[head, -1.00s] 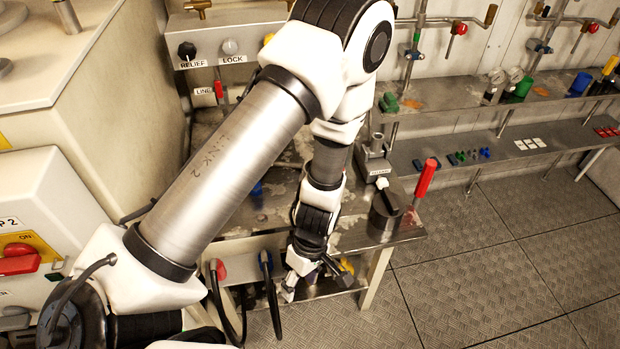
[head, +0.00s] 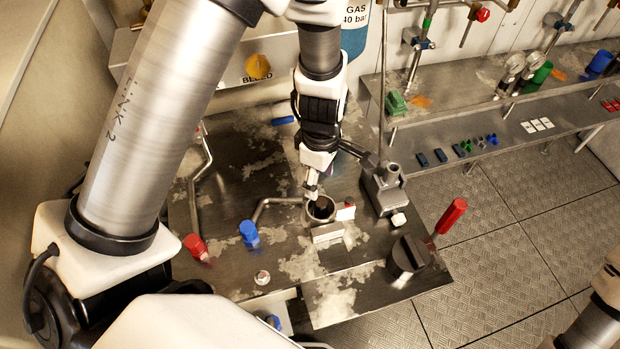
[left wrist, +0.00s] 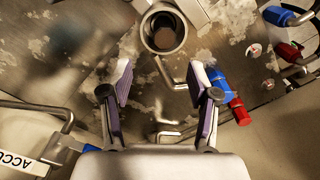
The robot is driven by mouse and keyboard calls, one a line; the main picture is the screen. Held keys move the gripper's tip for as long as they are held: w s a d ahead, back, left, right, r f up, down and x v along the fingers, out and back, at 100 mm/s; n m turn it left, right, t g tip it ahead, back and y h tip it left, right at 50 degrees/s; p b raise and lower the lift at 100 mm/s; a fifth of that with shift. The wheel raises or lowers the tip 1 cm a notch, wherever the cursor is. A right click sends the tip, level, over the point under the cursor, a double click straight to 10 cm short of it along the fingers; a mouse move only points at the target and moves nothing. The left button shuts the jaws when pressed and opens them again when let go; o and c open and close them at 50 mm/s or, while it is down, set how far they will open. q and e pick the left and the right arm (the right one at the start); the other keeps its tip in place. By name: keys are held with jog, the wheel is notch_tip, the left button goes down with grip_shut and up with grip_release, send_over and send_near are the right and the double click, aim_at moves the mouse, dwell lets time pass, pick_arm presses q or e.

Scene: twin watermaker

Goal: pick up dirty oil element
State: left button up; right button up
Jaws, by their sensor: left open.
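A round metal housing (head: 321,209) stands open on the stained metal bench. It also shows at the top of the left wrist view (left wrist: 163,31), with a brownish round face inside that may be the dirty oil element (left wrist: 163,36); its sides are hidden by the housing wall. My left gripper (head: 312,184) hangs down at the housing's back edge in the head view. In the left wrist view its two fingers (left wrist: 161,82) are spread with nothing between them, and the housing lies beyond their tips. My right gripper is out of view.
Blue (head: 249,234) and red (head: 197,247) handled valves stand left of the housing. A shelf (head: 480,150) with small parts runs along the wall.

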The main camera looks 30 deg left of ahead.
aim_at(321, 202)
pick_arm(q)
jog(key=shift+f, duration=0.2)
jog(key=shift+s+d+f+b, duration=0.4)
jog(key=shift+d+f, duration=0.2)
jog(key=shift+f, duration=0.3)
jog(key=f, duration=0.2)
jog(key=f+b, duration=0.1)
jog(key=f, duration=0.2)
jog(key=shift+w+a+b, duration=0.2)
jog(key=shift+b, duration=0.1)
jog(key=shift+s+d+r, duration=0.1)
jog(key=shift+d, duration=0.05)
grip_shut()
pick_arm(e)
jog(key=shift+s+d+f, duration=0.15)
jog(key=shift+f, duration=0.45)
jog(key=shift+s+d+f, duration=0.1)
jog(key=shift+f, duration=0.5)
